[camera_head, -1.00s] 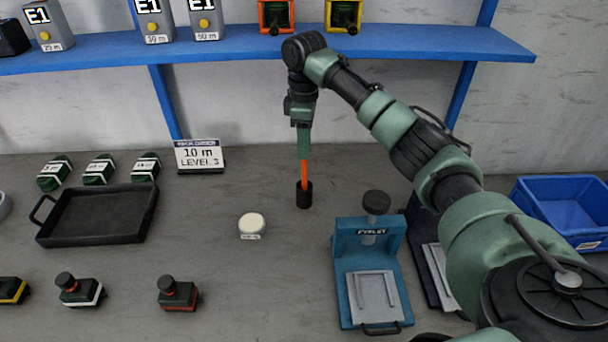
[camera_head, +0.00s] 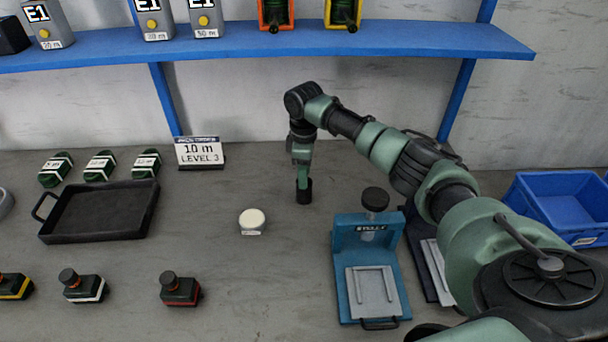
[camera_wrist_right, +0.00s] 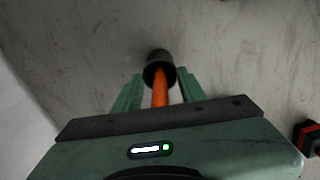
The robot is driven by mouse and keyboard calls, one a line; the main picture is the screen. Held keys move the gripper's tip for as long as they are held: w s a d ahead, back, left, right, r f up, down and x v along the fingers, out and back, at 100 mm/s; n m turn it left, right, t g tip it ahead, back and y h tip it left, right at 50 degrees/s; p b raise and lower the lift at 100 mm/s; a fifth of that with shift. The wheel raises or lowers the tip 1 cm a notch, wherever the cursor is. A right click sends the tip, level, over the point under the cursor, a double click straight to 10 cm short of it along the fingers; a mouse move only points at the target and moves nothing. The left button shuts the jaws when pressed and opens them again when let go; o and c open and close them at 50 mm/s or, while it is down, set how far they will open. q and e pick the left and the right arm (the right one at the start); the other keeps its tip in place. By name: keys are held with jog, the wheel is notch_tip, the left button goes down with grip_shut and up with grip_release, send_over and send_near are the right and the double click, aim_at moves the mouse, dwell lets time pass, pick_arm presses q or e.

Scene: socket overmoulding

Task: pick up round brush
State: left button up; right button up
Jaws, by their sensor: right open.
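The round brush shows as an orange handle (camera_wrist_right: 160,94) in the right wrist view. It stands in a black cup (camera_wrist_right: 159,57), which also shows in the head view (camera_head: 304,195). My right gripper (camera_head: 303,178) points down at the cup and hides the handle in the head view. In the wrist view its two green fingers (camera_wrist_right: 161,80) are open, one on each side of the handle. The brush's lower end is hidden in the cup. My left gripper is not in view.
A blue press (camera_head: 355,245) stands right of the cup, with a blue bin (camera_head: 565,205) farther right. A round white-topped piece (camera_head: 252,221) and a black tray (camera_head: 100,213) lie to the left. A blue shelf (camera_head: 260,42) runs behind.

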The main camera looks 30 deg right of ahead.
grip_shut()
jog(key=shift+r, duration=0.1)
jog(key=shift+r, duration=0.6)
notch_tip(320, 180, up, 6)
jog(key=shift+f+b, duration=0.1)
jog(key=shift+b, duration=0.4)
jog(key=s+a+b, duration=0.2)
jog(key=s+a, duration=0.7)
jog(key=s, duration=0.6)
jog(key=shift+s+a, duration=0.2)
